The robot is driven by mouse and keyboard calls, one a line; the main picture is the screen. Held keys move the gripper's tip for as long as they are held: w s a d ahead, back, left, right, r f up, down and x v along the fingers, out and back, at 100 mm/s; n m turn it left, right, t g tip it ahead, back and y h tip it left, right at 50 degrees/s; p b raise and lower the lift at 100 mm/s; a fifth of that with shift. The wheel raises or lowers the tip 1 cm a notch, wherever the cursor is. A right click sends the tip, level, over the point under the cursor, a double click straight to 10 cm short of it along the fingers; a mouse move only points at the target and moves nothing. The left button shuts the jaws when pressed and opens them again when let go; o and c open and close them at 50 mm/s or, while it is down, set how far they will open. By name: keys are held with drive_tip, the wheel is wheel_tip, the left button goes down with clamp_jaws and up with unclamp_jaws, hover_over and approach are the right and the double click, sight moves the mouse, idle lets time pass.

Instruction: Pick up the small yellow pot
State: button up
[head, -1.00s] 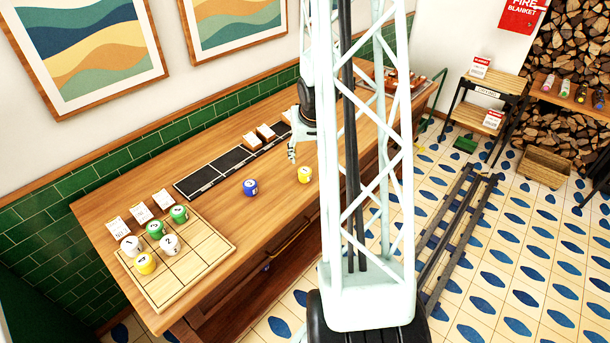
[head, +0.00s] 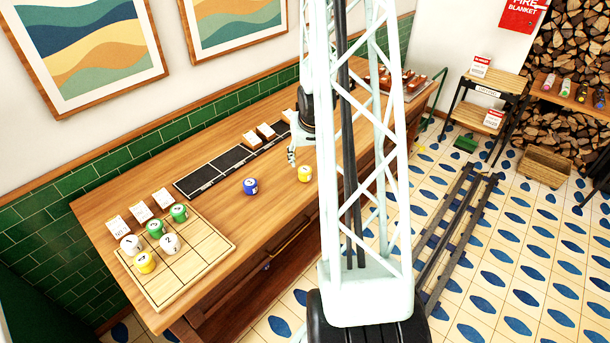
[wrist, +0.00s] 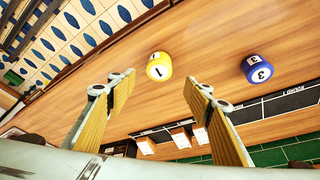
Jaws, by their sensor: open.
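A small yellow pot (head: 305,174) marked 1 stands alone on the wooden counter, near its front edge. It also shows in the wrist view (wrist: 159,67), ahead of the gap between my fingers and nothing touching it. My gripper (head: 292,156) is open and empty, just behind and left of the pot in the head view. Both fingers (wrist: 150,85) show apart in the wrist view. Another yellow pot (head: 145,263) sits on the wooden grid board (head: 207,235) at the counter's near left end.
A blue pot (head: 250,186) marked 3 stands left of the small yellow pot; it shows at right in the wrist view (wrist: 257,69). A black strip (head: 228,166) lies along the back. White and green pots share the board. The counter around the yellow pot is bare.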

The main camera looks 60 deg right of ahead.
sight(305, 170)
drive_tip(key=shift+x, duration=2.55)
drive_tip(key=shift+f, duration=0.1)
drive_tip(key=shift+p+x, duration=0.45)
drive_tip(key=shift+x, duration=2)
drive_tip(key=shift+s+f, duration=0.1)
drive_tip(key=shift+c, duration=0.7)
drive_tip(key=c, duration=0.9)
